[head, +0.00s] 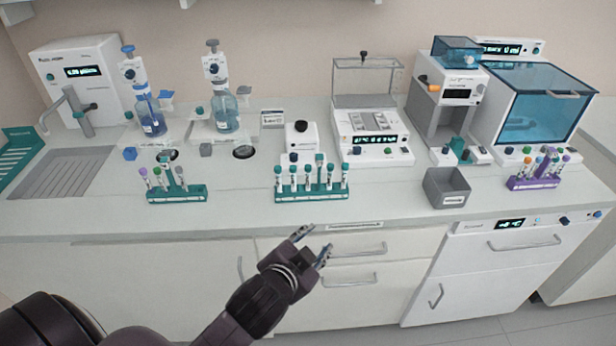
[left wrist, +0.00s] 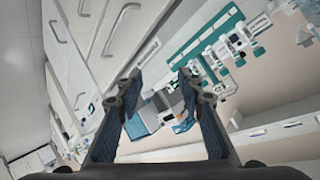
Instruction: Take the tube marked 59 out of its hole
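Three racks of capped tubes stand on the counter in the head view: a green rack (head: 178,195) at left, a teal rack (head: 311,194) in the middle and a purple rack (head: 533,183) at right. The numbers on the tubes are too small to read, so I cannot tell which is 59. My left gripper (head: 313,244) is open and empty, in front of the drawers and below the middle rack, apart from it. In the left wrist view its fingers (left wrist: 158,86) are spread, with racks and devices beyond them. My right gripper is not in view.
A grey open bin (head: 447,188) stands between the middle and purple racks. Devices line the back: a balance (head: 372,137), glass bottles and a blue-lidded cabinet (head: 540,105). A sink (head: 65,172) is at left. Counter between the green and teal racks is clear.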

